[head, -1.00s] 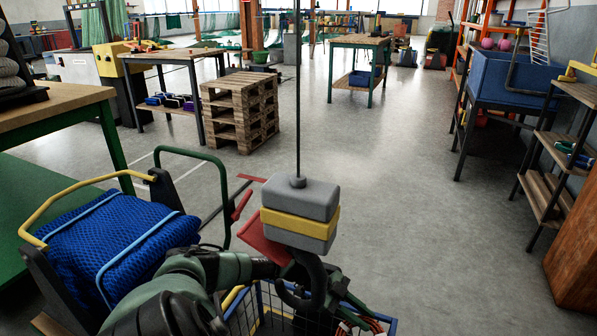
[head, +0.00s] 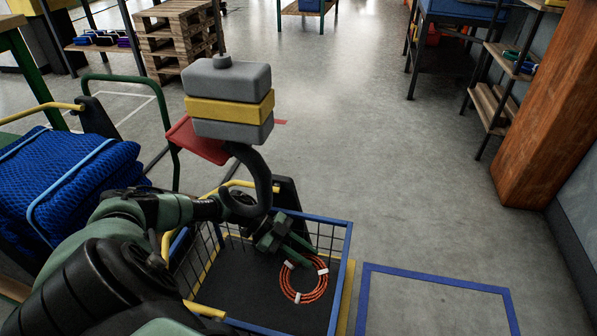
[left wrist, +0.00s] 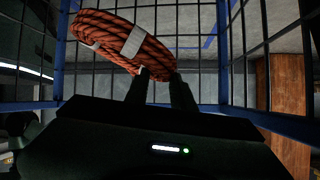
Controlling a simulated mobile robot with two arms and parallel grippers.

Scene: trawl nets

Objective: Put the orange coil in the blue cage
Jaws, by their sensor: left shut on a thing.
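The blue cage (head: 333,220) is an open-topped wire basket with a blue rim and a dark floor, low in the middle of the head view. My left gripper (head: 297,255) reaches over its back left side and is shut on the orange coil (head: 289,288), a rope ring with white bands. The coil appears within the cage's outline, over the dark floor; I cannot tell whether it touches the floor. In the left wrist view the coil (left wrist: 110,30) sits at the fingertips (left wrist: 158,80), with mesh walls around. My right gripper is not in view.
A grey and yellow hook block (head: 229,100) hangs above my left forearm. A blue net bundle (head: 65,185) lies left of my arm. A blue square (head: 438,281) is marked on the floor right of the cage. A wooden post (head: 550,115) stands at the right.

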